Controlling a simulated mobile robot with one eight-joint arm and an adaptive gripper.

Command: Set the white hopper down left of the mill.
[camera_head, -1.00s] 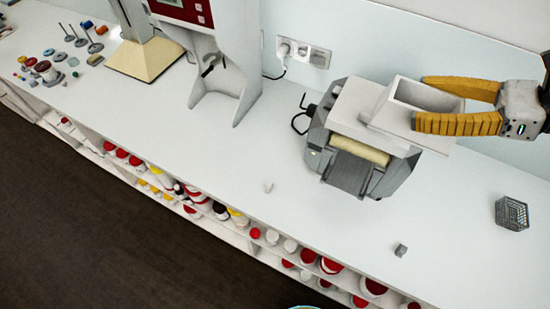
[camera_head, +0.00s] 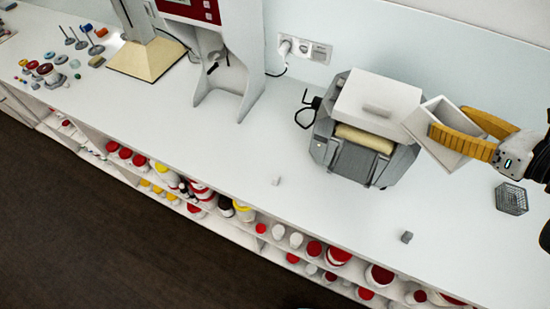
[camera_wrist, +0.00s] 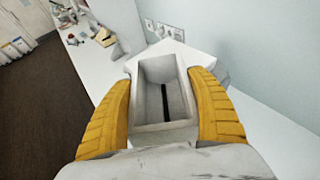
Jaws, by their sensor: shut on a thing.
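The white hopper (camera_head: 428,143) is an open box held tilted by my gripper (camera_head: 468,136), whose yellow fingers close on its two sides. It is just right of the mill (camera_head: 352,155), off the counter, close to the mill's right edge; I cannot tell whether they touch. In the wrist view the hopper (camera_wrist: 164,92) sits between both yellow fingers of my gripper (camera_wrist: 163,115), with a dark slot in its bottom. The mill is grey with a white top block, a cream roller and a grey front slope.
Another cube (camera_head: 407,237) and a wire basket (camera_head: 511,198) lie to the right. A white machine with a red panel (camera_head: 190,10) stands further left. A wall socket (camera_head: 305,49) is behind.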

